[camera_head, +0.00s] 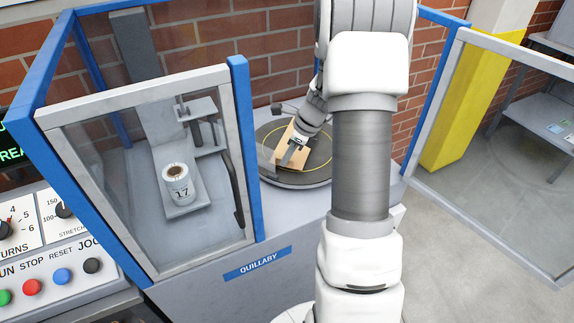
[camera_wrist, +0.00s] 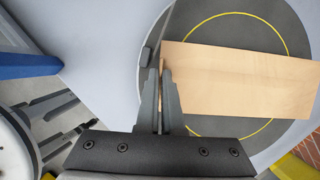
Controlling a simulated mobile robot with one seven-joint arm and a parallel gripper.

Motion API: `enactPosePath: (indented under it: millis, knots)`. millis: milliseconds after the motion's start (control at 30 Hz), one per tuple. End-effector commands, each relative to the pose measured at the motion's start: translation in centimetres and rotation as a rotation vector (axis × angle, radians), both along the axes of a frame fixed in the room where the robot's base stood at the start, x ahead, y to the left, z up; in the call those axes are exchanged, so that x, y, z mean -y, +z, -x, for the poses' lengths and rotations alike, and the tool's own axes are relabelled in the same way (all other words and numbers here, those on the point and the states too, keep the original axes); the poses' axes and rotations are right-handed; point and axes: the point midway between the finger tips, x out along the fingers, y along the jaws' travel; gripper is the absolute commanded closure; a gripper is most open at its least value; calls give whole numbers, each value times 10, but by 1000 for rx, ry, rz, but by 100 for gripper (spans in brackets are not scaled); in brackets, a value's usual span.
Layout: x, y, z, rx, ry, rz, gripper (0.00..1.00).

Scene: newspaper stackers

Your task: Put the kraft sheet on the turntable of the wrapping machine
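The kraft sheet (camera_wrist: 235,80) is a flat tan rectangle over the dark round turntable (camera_wrist: 228,22) with its yellow ring. The sheet (camera_head: 290,157) also shows in the head view, partly behind my gripper (camera_head: 292,149). In the wrist view my gripper (camera_wrist: 163,68) has its fingers close together with a narrow gap, at the sheet's left end. The right finger covers part of the sheet, and a sliver of tan shows between the tips. I cannot tell whether the fingers press on it, or whether the sheet rests fully on the turntable (camera_head: 268,177).
A blue-framed clear guard (camera_head: 240,150) stands left of the turntable, with a roll marked 17 (camera_head: 177,184) behind it. A control panel (camera_head: 50,255) is at the lower left. A yellow-based pillar (camera_head: 470,110) and another clear panel (camera_head: 510,150) stand on the right.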

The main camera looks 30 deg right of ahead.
Motion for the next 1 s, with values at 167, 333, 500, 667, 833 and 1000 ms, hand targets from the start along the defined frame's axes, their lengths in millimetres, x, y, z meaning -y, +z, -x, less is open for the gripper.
enactPosePath:
  millis: [167,333,500,667,833,1000]
  knots:
    - [0,-28,0,-1,-3,-1,100]
    - [0,-28,0,0,-1,0,100]
    - [0,-31,1,0,0,0,100]
    - [0,-31,1,0,0,0,75]
    - [0,-31,1,0,0,0,66]
    - [0,-29,0,0,0,0,66]
